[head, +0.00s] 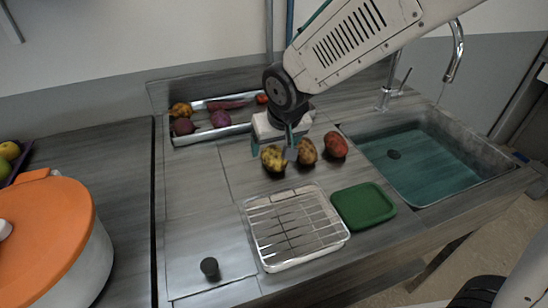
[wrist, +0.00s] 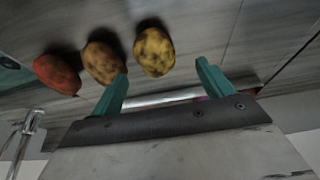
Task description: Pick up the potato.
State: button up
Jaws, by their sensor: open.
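Three potato-like pieces lie in a row on the grey counter below my gripper. A yellow spotted potato (head: 273,159) is at the left in the head view, a brown-yellow potato (head: 307,151) is in the middle, and a reddish one (head: 335,145) is at the right. In the wrist view the yellow potato (wrist: 153,51) lies ahead of the gap between the fingers, the brown one (wrist: 103,62) is near the left fingertip, and the red one (wrist: 57,74) is farther left. My gripper (wrist: 160,85) is open and empty. In the head view it partly covers the potatoes' surroundings.
A metal tray (head: 213,136) with vegetables stands behind. A wire rack tray (head: 296,227) and a green board (head: 363,206) lie in front. The sink (head: 424,158) with a tap is at right, and an orange-lidded pot (head: 42,228) at left. A dark knob (head: 210,267) stands at front left.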

aim_at(275, 154)
jog(key=x, duration=0.6)
jog(key=shift+w+d+f, duration=0.1)
jog(key=shift+d+f, duration=0.05)
jog(key=shift+d, duration=0.15)
jog(key=c, duration=1.1)
